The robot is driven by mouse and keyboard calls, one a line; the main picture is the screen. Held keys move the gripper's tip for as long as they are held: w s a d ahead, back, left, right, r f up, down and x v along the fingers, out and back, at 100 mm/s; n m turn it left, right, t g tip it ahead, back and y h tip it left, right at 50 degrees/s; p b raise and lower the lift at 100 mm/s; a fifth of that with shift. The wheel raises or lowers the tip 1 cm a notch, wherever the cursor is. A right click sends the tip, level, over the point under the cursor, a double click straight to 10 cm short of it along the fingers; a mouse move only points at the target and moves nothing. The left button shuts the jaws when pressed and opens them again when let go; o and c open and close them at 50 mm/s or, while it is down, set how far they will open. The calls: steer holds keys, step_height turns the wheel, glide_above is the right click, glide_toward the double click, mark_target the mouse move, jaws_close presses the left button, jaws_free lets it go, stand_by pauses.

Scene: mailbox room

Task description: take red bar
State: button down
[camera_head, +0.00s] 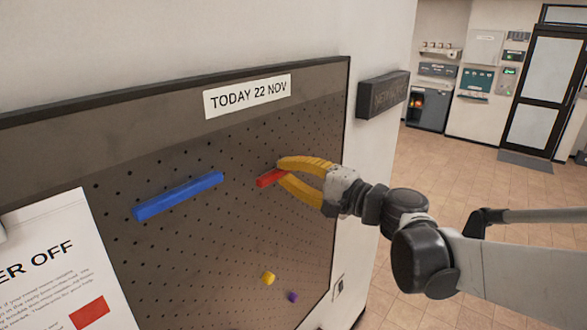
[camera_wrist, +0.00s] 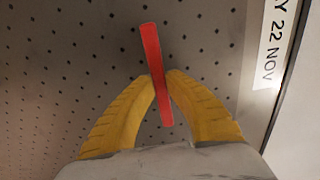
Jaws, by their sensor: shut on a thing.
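The red bar (camera_head: 269,178) is at the pegboard (camera_head: 230,240), right of the blue bar. My gripper (camera_head: 279,170) has yellow fingers and reaches in from the right. In the wrist view the red bar (camera_wrist: 153,60) stands nearly upright in the picture, between the two fingertips (camera_wrist: 162,78). The fingers are shut on it, near its middle. I cannot tell whether the bar still touches the board.
A longer blue bar (camera_head: 178,196) is on the board to the left. A yellow piece (camera_head: 268,278) and a purple piece (camera_head: 293,297) are low on the board. A paper (camera_head: 60,265) with a red rectangle hangs at left. A date label (camera_head: 248,96) is above.

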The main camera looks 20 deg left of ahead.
steer(key=v, duration=0.9)
stand_by(0.8)
